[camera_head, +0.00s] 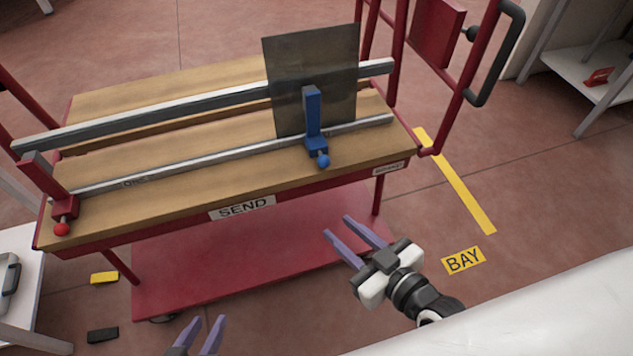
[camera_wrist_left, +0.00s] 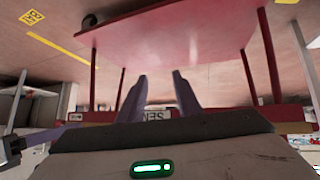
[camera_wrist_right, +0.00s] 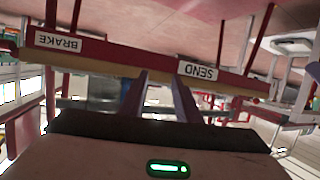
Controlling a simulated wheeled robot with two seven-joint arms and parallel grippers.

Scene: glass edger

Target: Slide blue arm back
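The blue arm (camera_head: 313,115) stands upright on the front rail (camera_head: 230,155) of the red trolley, toward its right end, with a blue ball knob (camera_head: 323,161) at its foot. It is in front of a dark glass sheet (camera_head: 340,75) and appears close to it. My right gripper (camera_head: 346,228) is open and empty, in front of and below the trolley's front edge, to the right of the SEND label. My left gripper (camera_head: 205,328) is open and empty at the bottom of the head view, apart from the trolley.
A red arm (camera_head: 45,182) with a red knob sits at the rail's left end. A rear rail (camera_head: 210,103) runs behind. Red posts and a black handle (camera_head: 507,55) rise at the right. A white surface (camera_head: 540,310) fills the lower right. Floor between grippers and trolley is clear.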

